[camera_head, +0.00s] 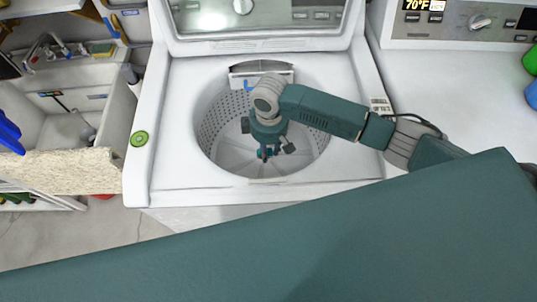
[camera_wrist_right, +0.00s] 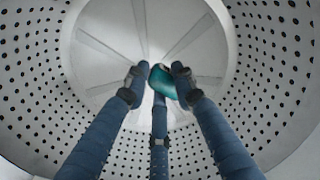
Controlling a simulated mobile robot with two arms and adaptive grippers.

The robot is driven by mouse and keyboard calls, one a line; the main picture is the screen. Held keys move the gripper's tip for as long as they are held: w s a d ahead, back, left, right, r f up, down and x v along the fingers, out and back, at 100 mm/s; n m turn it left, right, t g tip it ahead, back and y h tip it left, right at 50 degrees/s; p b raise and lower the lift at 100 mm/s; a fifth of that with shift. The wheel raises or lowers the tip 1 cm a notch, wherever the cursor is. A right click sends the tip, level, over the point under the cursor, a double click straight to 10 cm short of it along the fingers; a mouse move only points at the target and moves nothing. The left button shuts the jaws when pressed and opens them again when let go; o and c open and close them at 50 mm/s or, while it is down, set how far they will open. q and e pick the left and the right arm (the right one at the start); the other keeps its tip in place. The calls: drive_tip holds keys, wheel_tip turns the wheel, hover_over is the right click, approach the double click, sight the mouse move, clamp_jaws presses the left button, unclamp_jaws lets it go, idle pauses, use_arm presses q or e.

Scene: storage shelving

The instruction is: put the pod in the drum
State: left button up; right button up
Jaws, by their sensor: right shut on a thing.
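The drum (camera_head: 222,122) is the perforated tub inside the open white top-loading washer (camera_head: 165,165). My right gripper (camera_head: 268,150) reaches down into the drum opening, near its middle. In the right wrist view the three fingers of my right gripper (camera_wrist_right: 158,82) are closed around the pod (camera_wrist_right: 163,82), a small teal piece at the fingertips. The drum's perforated wall (camera_wrist_right: 55,85) surrounds the fingers, with the ribbed drum floor beyond. How high the pod is above the floor is hard to tell. In the head view the pod cannot be made out clearly. My left gripper is not in view.
A round green item (camera_head: 139,138) lies on the washer's left rim. A utility sink (camera_head: 98,120) stands to the left. A second white appliance (camera_head: 460,85) stands to the right, with green and blue objects at its far right edge.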

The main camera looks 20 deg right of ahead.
drive_tip(key=shift+f, duration=2)
drive_tip(key=shift+f, duration=0.55)
drive_tip(key=o, duration=1.1)
wheel_tip(320, 180, up, 13)
drive_tip(key=shift+b, duration=0.3)
drive_tip(key=shift+d+r, duration=0.1)
drive_tip(key=shift+r, duration=0.05)
